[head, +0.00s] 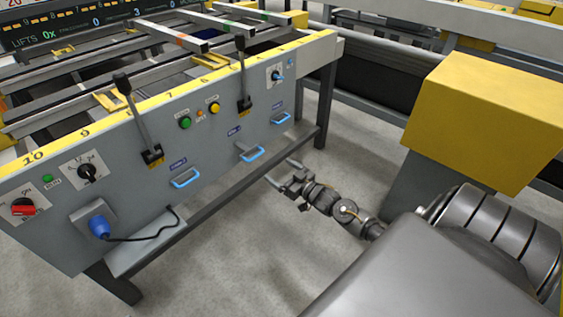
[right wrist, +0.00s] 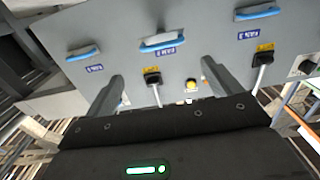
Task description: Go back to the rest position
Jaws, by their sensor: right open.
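My right gripper (head: 283,172) is open and empty. In the head view it hangs in front of the grey panel, at the lower right of the middle blue handle (head: 252,154) and apart from it. In the right wrist view the spread fingers of the right gripper (right wrist: 160,85) point at the panel, with nothing between them. The middle blue handle (right wrist: 162,46) shows beyond the fingertips there. My left gripper is not in the head view.
The runout table's grey panel (head: 215,145) carries levers, buttons, knobs and more blue handles (head: 185,179). A blue plug (head: 99,226) with a black cable sits at the left. A yellow box (head: 487,120) stands at the right. Bare floor (head: 235,245) lies before the table.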

